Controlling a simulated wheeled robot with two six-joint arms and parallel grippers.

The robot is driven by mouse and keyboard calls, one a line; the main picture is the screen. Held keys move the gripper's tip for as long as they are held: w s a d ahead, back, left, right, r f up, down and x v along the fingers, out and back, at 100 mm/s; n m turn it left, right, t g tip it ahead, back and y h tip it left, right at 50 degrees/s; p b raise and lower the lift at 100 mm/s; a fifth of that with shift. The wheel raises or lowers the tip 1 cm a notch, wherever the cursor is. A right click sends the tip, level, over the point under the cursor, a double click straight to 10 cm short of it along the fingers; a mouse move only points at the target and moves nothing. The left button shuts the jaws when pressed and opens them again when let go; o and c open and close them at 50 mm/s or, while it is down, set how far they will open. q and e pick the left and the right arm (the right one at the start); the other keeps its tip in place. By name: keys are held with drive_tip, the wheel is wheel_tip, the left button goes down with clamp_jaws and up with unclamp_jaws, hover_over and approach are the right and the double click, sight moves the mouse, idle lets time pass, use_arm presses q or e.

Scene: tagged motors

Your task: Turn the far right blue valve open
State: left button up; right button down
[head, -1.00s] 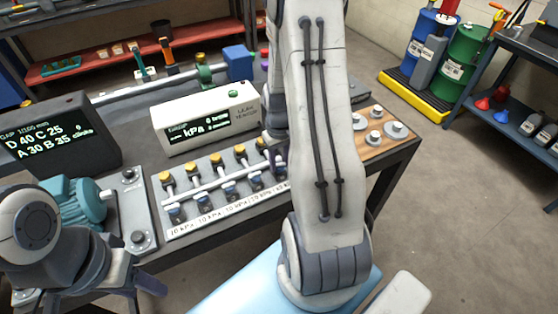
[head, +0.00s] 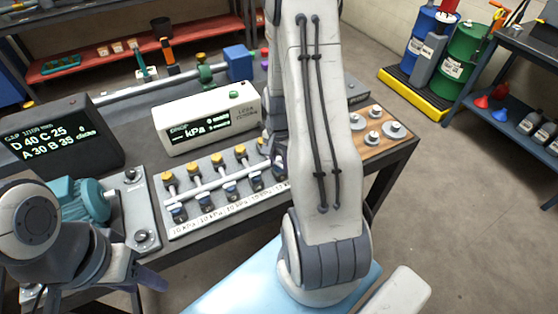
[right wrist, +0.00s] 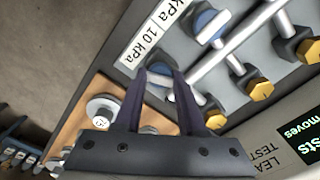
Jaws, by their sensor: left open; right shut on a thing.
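Several blue valves (head: 204,201) stand in a row on a grey panel (head: 205,232), each below a yellow knob. The far right blue valve is hidden by my right arm in the head view. In the right wrist view the end blue valve (right wrist: 159,79) sits between the fingers of my right gripper (right wrist: 159,75), which is shut on it. Its exact handle angle is mostly covered by the fingers. The neighbouring blue valve (right wrist: 208,26) stands apart from the fingers. My left gripper (head: 143,288) is open and empty, near the table's front left.
A white leak tester (head: 207,119) stands behind the panel, and a dark display box (head: 62,135) at the left. A teal motor (head: 80,200) sits left of the panel. A wooden board (head: 376,150) with metal weights lies at the table's right end. White pipes run close beside the gripped valve.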

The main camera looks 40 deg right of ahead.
sight(279, 165)
drive_tip(key=m, duration=0.4)
drive_tip(key=shift+w+m+p, duration=0.1)
drive_tip(key=shift+m+p, duration=0.2)
drive_tip(key=shift+m, duration=0.1)
idle(0.5)
drive_tip(key=c, duration=0.5)
unclamp_jaws()
wheel_tip(279, 165, up, 10)
drive_tip(key=shift+r, duration=0.25)
